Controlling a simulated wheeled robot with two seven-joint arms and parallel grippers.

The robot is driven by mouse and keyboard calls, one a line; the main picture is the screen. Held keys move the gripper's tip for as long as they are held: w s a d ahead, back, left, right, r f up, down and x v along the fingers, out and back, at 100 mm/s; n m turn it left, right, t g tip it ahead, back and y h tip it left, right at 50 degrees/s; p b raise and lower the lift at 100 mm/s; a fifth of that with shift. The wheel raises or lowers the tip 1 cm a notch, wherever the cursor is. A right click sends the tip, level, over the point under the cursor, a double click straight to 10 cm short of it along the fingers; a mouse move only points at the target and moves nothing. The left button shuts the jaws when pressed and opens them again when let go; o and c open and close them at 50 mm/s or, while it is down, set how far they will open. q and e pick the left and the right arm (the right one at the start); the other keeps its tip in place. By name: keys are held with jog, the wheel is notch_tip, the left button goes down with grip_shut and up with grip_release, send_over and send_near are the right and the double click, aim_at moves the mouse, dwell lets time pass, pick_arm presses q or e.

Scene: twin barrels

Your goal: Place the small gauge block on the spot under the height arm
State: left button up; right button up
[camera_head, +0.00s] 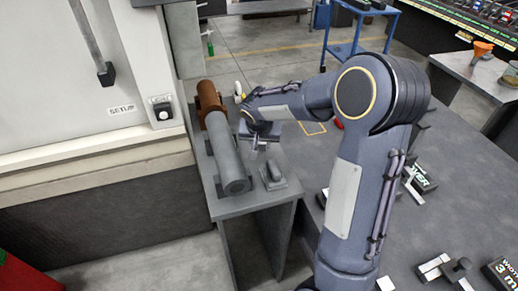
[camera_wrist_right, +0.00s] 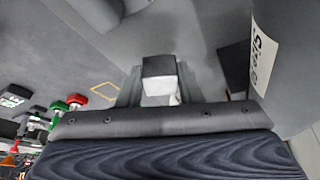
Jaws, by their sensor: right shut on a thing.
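My right gripper (camera_head: 261,146) is over the narrow grey bench, just right of the grey barrel. In the right wrist view, my right gripper (camera_wrist_right: 159,88) is shut on a small block (camera_wrist_right: 159,67) with a dark grey face and a white lower part. The block is too small to make out in the head view. A small grey fixture (camera_head: 273,177) with a rounded upright part stands on the bench, below the gripper in the picture. I cannot tell whether it is the height arm, and no marked spot is clear. My left gripper is not in view.
A grey barrel (camera_head: 226,157) and a brown barrel (camera_head: 208,102) lie end to end along the bench (camera_head: 262,197). A white labelled cabinet (camera_head: 80,85) stands left. A dark table (camera_head: 452,205) with several blocks and tools is at right. The bench's near right end is clear.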

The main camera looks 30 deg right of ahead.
aim_at(261, 149)
jog(key=shift+f, duration=1.6)
jog(key=shift+f, duration=0.15)
jog(key=o, duration=1.2)
jog(key=shift+c, duration=0.2)
